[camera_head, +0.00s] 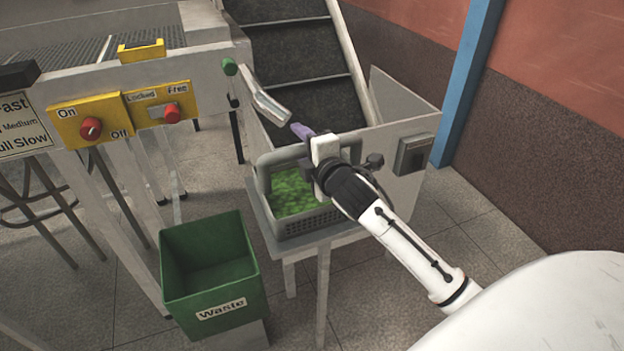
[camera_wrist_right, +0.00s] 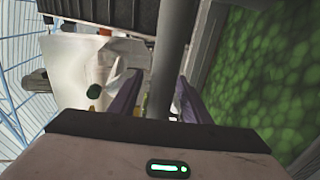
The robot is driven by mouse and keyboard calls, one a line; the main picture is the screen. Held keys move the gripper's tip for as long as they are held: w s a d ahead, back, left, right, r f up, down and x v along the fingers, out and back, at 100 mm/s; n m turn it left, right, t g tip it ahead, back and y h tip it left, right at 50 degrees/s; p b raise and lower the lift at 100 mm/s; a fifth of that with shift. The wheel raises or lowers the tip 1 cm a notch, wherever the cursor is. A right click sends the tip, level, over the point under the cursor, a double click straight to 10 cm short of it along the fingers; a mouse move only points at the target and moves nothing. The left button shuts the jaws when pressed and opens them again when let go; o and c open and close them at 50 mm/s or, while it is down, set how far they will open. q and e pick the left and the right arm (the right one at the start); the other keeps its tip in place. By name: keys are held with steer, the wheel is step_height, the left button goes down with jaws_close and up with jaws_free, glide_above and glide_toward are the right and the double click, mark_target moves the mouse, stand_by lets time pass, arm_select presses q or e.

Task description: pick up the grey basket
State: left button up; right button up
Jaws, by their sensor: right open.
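The grey basket (camera_head: 306,222) stands on a small light table at the foot of the conveyor, and green contents show inside it. Its raised grey handle (camera_head: 284,156) spans its top. My right gripper (camera_head: 301,131) reaches in from the right over the handle, its purple fingers pointing toward the back left. In the right wrist view, the open purple fingers (camera_wrist_right: 158,100) lie on either side of the grey handle bar (camera_wrist_right: 175,50), not closed on it. The green contents fill the right of that view. The gripper's body hides part of the basket's right side. My left gripper is out of view.
A green waste bin (camera_head: 210,270) stands left of the basket. A metal chute (camera_head: 268,105) hangs just above the handle. A panel with red knobs (camera_head: 90,128) is at the left. A grey box (camera_head: 412,154) is on the side wall. Bare floor lies at the right.

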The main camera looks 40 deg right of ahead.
jaws_close()
steer(key=shift+f, duration=0.1)
stand_by(1.2)
steer(key=shift+r, duration=0.3)
